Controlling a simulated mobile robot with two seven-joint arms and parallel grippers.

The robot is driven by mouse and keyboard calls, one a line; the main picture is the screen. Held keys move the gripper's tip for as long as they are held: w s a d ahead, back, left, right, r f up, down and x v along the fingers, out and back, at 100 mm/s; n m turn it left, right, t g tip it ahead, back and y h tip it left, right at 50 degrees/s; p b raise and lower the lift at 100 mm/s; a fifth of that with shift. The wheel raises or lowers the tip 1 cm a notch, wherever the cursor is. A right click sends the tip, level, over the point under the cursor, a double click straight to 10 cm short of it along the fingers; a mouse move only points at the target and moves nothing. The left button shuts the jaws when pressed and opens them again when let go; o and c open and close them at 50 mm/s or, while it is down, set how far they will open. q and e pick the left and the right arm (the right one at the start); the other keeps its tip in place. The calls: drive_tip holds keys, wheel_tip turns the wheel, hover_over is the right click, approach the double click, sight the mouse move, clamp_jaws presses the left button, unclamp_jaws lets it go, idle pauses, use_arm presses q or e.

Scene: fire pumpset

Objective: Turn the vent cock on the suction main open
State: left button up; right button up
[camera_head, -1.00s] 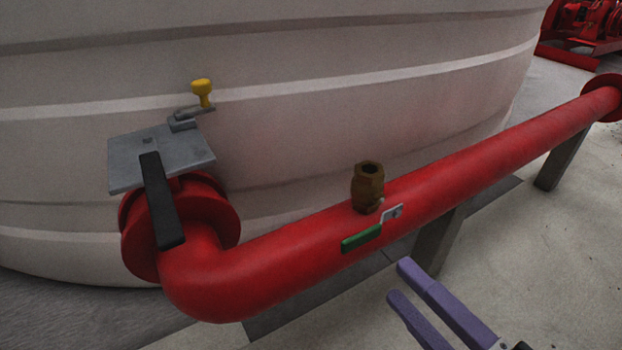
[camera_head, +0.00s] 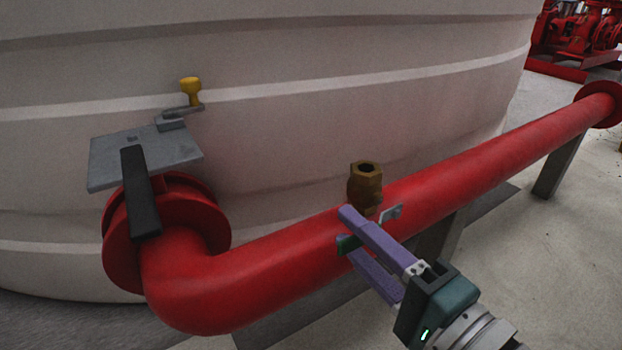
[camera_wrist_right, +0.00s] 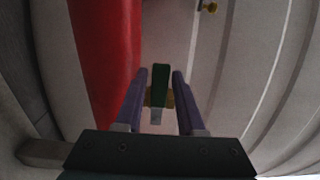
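The vent cock (camera_head: 365,187) is a brass fitting standing upright on the red suction main (camera_head: 290,264). Its lever has a green grip (camera_head: 347,244), partly hidden in the head view by my right gripper (camera_head: 344,229), and a grey metal end (camera_head: 391,211). In the right wrist view, the green grip (camera_wrist_right: 161,80) lies between the two purple fingers of the right gripper (camera_wrist_right: 158,73). My left gripper is out of view.
A large pale ribbed tank (camera_head: 270,120) stands behind the pipe. A flanged valve with a black lever (camera_head: 140,190), a grey plate (camera_head: 175,147) and a yellow knob (camera_head: 190,88) is at left. A pipe support (camera_head: 558,165) stands at right, with open floor before it.

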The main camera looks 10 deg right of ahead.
clamp_jaws()
idle(1.1)
